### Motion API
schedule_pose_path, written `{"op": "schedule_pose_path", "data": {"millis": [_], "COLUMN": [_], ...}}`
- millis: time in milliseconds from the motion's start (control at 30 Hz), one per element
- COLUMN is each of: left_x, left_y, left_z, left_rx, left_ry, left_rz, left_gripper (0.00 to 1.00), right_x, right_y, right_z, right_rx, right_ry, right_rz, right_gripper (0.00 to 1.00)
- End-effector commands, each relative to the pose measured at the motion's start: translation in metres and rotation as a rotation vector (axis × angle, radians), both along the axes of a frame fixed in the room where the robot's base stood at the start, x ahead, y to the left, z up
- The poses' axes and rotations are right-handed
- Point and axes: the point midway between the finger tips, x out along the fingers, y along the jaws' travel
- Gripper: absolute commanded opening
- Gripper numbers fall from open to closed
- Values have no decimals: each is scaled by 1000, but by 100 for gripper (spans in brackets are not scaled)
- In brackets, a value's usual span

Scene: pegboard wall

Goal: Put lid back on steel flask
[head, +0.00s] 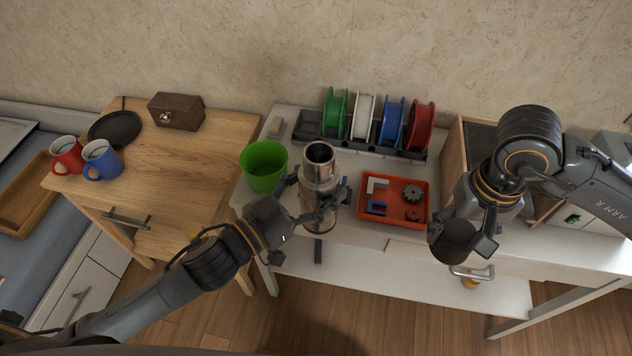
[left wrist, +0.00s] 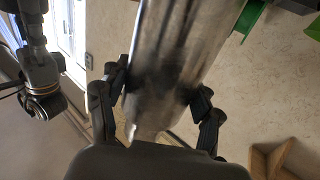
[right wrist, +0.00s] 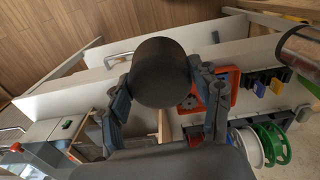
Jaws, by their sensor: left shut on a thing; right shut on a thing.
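The steel flask (head: 319,172) stands upright with its open mouth up, at the front edge of the white table. My left gripper (head: 318,205) is shut around the flask's body; the left wrist view shows the steel surface (left wrist: 178,60) between both fingers (left wrist: 160,100). My right gripper (head: 465,238) is shut on the dark round lid (head: 453,242), to the right of the flask and apart from it, in front of the table. In the right wrist view the lid (right wrist: 160,72) sits between the fingertips (right wrist: 165,85). The flask (right wrist: 302,45) also shows at that view's right edge.
An orange tray (head: 425,218) with small printed parts lies right of the flask. A green cup (head: 263,166) stands at its left. Several filament spools (head: 363,118) stand in a rack behind. A wooden cabinet (head: 215,150) with mugs (head: 102,160) is at the left.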

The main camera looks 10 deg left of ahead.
Motion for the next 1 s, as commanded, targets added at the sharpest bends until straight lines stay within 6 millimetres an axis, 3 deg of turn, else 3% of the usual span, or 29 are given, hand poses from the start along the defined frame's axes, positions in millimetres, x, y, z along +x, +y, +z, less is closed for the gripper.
{"op": "schedule_pose_path", "data": {"millis": [167, 267, 467, 867, 1000], "left_x": [0, 0, 0, 0, 0], "left_y": [0, 0, 0, 0, 0], "left_z": [1, 1, 2, 2, 2], "left_rx": [-1, -2, -3, -2, -2], "left_ry": [-1, -2, -3, -4, -4], "left_rz": [0, 0, 0, 0, 0], "left_gripper": [4, 4, 4, 4, 4], "right_x": [1, 4, 12, 5, 18], "right_y": [4, 17, 75, 196, 231], "right_z": [2, 8, 41, 142, 161], "right_rx": [1, 3, 2, -3, -3], "right_ry": [-1, -3, -8, -9, -5], "right_rz": [1, 5, 12, 10, -60], "right_gripper": [33, 33, 33, 33, 33]}}
